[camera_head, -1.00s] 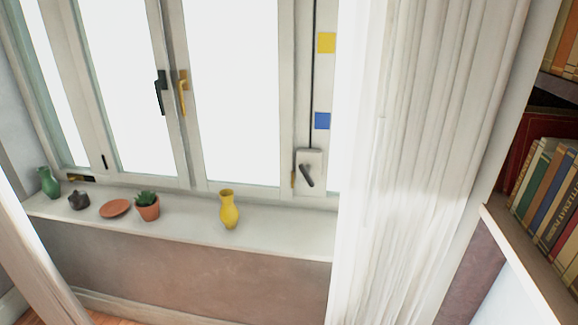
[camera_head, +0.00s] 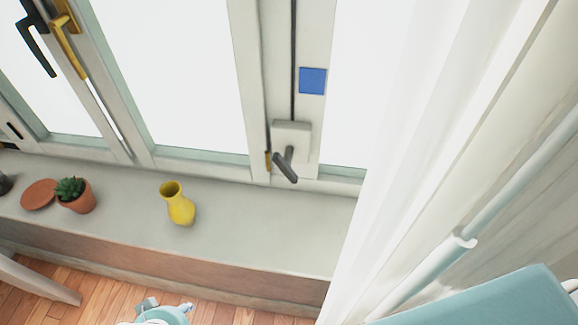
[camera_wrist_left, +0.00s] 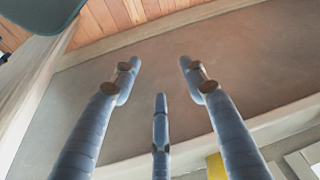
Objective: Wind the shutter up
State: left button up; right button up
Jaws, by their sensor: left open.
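The shutter winder (camera_head: 289,143) is a pale box low on the window frame, with a dark crank handle (camera_head: 286,168) pointing down and slightly right in the head view. A dark vertical cord or rod (camera_head: 293,60) runs up from the box. A blue square (camera_head: 312,81) is on the frame beside it. No shutter is visible over the bright panes. In the left wrist view my left gripper (camera_wrist_left: 160,78) has its three fingers spread and empty, facing the wall below the sill. The crank is not recognisable there. My right gripper is not in view.
A yellow vase (camera_head: 178,204), a potted plant (camera_head: 76,195) and a terracotta saucer (camera_head: 39,194) stand on the sill (camera_head: 262,231), left of the crank. The sill below the crank is bare. A white curtain (camera_head: 400,180) hangs on the right.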

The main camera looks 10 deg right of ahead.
pick_arm(q)
jog(key=w+d+r+n+t+y, duration=0.1)
jog(key=w+d+r+n+t, duration=0.2)
jog(key=w+r, duration=0.45)
jog(key=t+h, duration=0.8)
jog(key=t, duration=0.2)
send_near(288, 173)
jog(key=p+x, duration=0.5)
jog(key=x, duration=0.5)
jog(key=shift+w+d, duration=0.15)
jog(key=shift+w, duration=0.25)
jog(key=shift+f, duration=0.1)
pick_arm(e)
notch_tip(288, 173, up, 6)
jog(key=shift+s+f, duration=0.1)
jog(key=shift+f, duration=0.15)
